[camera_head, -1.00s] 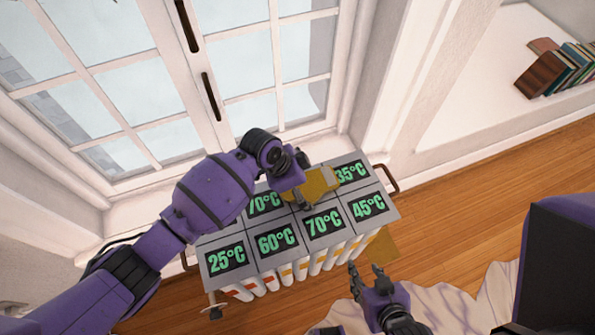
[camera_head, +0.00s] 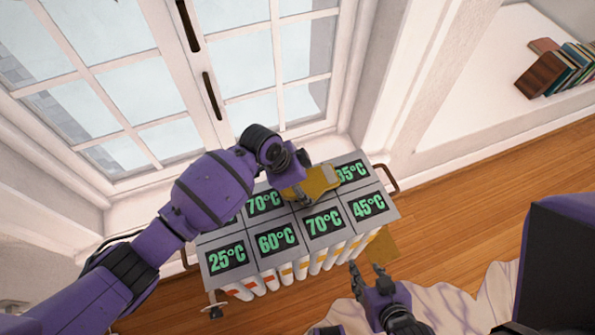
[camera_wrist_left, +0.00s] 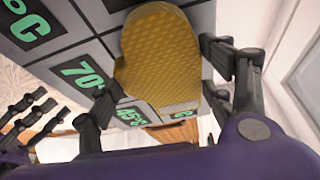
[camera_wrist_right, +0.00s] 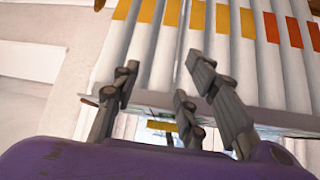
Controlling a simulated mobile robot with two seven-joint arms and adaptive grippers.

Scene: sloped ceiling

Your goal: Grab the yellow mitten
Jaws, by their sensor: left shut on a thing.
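The yellow mitten (camera_head: 318,182) is over the back part of the grey panel cart, partly hidden by my left gripper (camera_head: 302,192). In the left wrist view the mitten (camera_wrist_left: 160,55) has a quilted yellow palm and a grey cuff, and lies between the fingers of my left gripper (camera_wrist_left: 158,95), which is shut on it. Whether the mitten still touches the panel is unclear. My right gripper (camera_head: 367,277) is open and empty in front of the cart; in the right wrist view its fingers (camera_wrist_right: 165,85) are spread before white tubes.
The cart's grey top (camera_head: 290,223) bears temperature labels, with white tubes (camera_head: 300,268) along its front and a handle (camera_head: 388,180) at its right. A window (camera_head: 150,80) stands behind. Books (camera_head: 560,68) sit on a ledge. A yellow piece (camera_head: 382,246) shows beside the cart.

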